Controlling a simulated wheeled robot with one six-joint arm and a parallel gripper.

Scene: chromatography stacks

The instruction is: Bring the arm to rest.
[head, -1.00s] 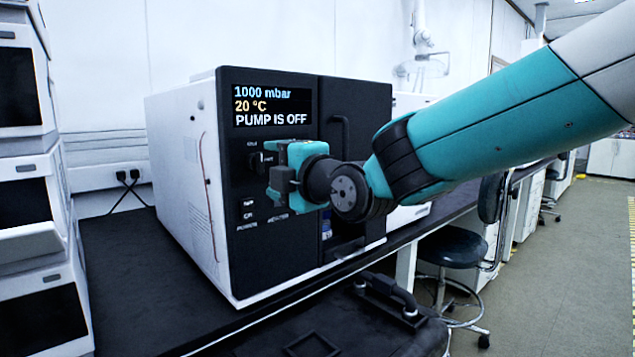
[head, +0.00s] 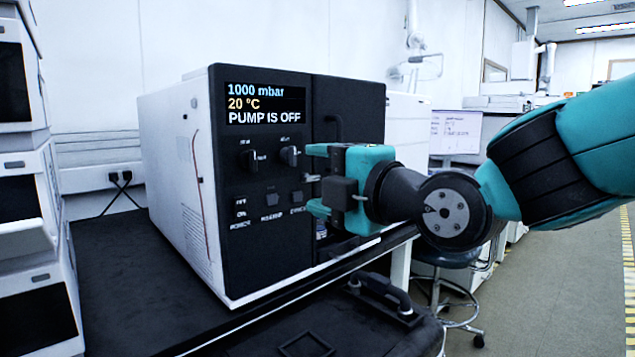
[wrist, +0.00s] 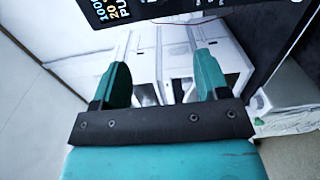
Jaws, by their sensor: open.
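My gripper (head: 317,180) is in front of the right part of the oven's dark front panel in the head view, with its fingers pointing left. It is open, and nothing shows between the fingers. In the wrist view both teal fingers of the gripper (wrist: 166,80) stand apart. The oven (head: 176,160) is a white box with a black front, and its display (head: 265,104) reads 1000 mbar, 20 °C, PUMP IS OFF. Two knobs (head: 255,155) and several small buttons (head: 271,199) lie left of the gripper. The gripper hides part of the oven's door.
The oven stands on a black bench (head: 120,270). White stacked instruments (head: 25,220) stand at the left. A black case with a handle (head: 385,293) is in front.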

